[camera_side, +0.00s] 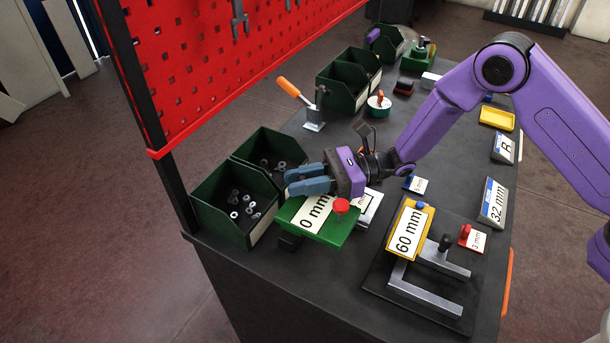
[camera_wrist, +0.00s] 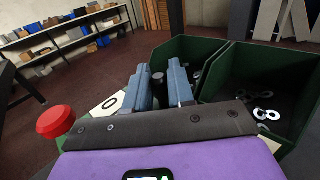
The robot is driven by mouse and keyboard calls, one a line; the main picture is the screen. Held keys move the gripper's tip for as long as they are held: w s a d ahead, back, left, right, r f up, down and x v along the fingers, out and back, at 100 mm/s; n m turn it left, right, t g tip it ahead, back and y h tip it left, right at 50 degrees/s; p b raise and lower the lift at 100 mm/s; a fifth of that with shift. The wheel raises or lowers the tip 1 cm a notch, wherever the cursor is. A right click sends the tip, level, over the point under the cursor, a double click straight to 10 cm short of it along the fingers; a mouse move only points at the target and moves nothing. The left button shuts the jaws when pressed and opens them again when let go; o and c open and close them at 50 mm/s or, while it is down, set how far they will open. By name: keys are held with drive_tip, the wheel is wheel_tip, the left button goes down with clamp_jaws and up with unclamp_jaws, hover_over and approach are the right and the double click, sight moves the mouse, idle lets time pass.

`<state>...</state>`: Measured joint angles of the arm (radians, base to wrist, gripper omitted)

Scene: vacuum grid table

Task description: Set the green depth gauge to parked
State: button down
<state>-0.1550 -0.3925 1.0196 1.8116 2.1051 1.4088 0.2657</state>
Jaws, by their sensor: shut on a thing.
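The green depth gauge (camera_side: 338,232) lies at the near left of the table, with a white "0 mm" label and a red knob (camera_side: 341,206). In the wrist view its red knob (camera_wrist: 56,122) and part of the label (camera_wrist: 110,104) show left of my fingers. My gripper (camera_side: 303,180) has blue fingers over the gauge's far left end. In the wrist view the fingers close around a dark upright post (camera_wrist: 158,79). The side view hides this post, and its join to the gauge is not visible.
Green bins (camera_side: 222,183) holding washers and nuts stand close beside my fingers. A yellow "60 mm" gauge (camera_side: 424,217) sits on a dark plate with metal bars to the right. A clamp with an orange handle (camera_side: 289,87) stands behind.

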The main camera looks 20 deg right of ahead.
drive_tip(key=c, duration=1.1)
unclamp_jaws()
drive_tip(key=shift+s+a, duration=0.2)
drive_tip(key=shift+s, duration=0.1)
drive_tip(key=shift+w+d, duration=0.1)
drive_tip(key=shift+w+d, duration=0.1)
drive_tip(key=shift+d, duration=0.5)
drive_tip(key=d, duration=1.6)
drive_tip(key=shift+s, duration=0.2)
